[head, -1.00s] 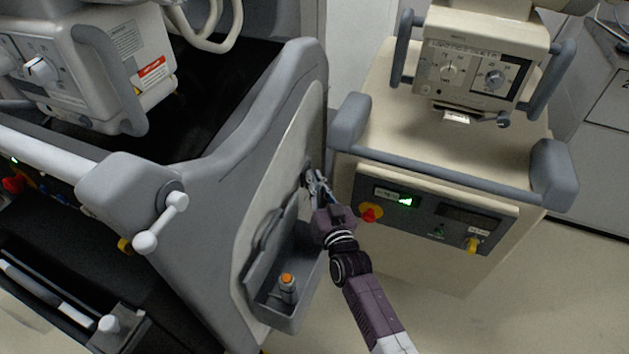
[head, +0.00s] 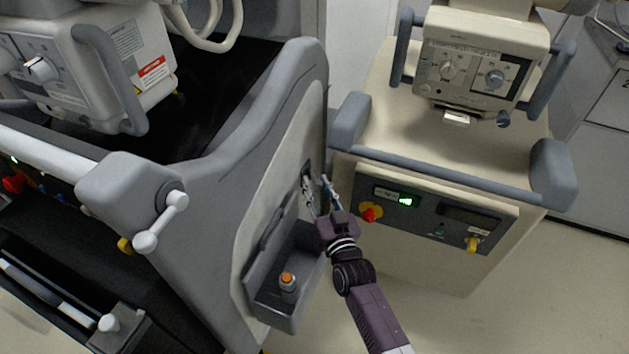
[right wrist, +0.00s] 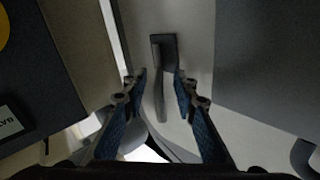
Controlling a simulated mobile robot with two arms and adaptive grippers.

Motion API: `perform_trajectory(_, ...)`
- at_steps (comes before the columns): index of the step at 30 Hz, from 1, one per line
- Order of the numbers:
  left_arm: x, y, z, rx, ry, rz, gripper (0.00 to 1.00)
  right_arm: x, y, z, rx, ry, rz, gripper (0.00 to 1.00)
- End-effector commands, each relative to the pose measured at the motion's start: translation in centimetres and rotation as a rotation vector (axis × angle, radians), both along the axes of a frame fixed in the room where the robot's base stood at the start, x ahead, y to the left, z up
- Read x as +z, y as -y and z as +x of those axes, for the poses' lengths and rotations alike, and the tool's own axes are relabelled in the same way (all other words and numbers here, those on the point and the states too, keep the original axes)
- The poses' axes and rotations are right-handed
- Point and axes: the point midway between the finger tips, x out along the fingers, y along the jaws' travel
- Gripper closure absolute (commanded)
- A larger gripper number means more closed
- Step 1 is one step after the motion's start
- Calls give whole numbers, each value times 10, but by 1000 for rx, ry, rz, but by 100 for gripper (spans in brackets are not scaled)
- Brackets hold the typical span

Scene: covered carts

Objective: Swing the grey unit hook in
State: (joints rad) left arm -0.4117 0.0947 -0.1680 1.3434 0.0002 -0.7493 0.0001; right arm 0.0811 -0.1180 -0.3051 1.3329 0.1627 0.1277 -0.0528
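The grey unit (head: 225,185) stands at the left in the head view, with a pale panel on its right side. Its hook (right wrist: 160,90) shows in the right wrist view as a slim grey lever hanging down from a dark square mount on the panel. My right gripper (head: 317,184) is at this panel, above the side tray. It is open; in the right wrist view its two fingers (right wrist: 160,82) stand apart on either side of the hook, with gaps visible. In the head view the fingers partly hide the hook. My left gripper is not in view.
A side tray (head: 267,300) with an orange-topped bottle (head: 287,284) is fixed below the gripper. A cream unit (head: 440,140) with a grey rail, red knob and yellow key stands close on the right, leaving a narrow gap. Open floor lies at the lower right.

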Motion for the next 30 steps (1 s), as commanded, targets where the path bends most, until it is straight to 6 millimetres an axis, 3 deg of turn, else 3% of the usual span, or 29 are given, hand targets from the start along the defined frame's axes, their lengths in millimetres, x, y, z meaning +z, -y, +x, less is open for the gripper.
perform_trajectory(6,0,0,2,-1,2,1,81,-1,10,-34,1,-3,-1,73)
perform_trajectory(12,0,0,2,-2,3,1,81,-1,15,-52,1,-3,-1,73)
perform_trajectory(23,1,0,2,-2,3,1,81,-1,17,-57,1,-2,-1,73)
perform_trajectory(30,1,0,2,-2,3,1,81,-14,25,-67,10,-80,-34,99)
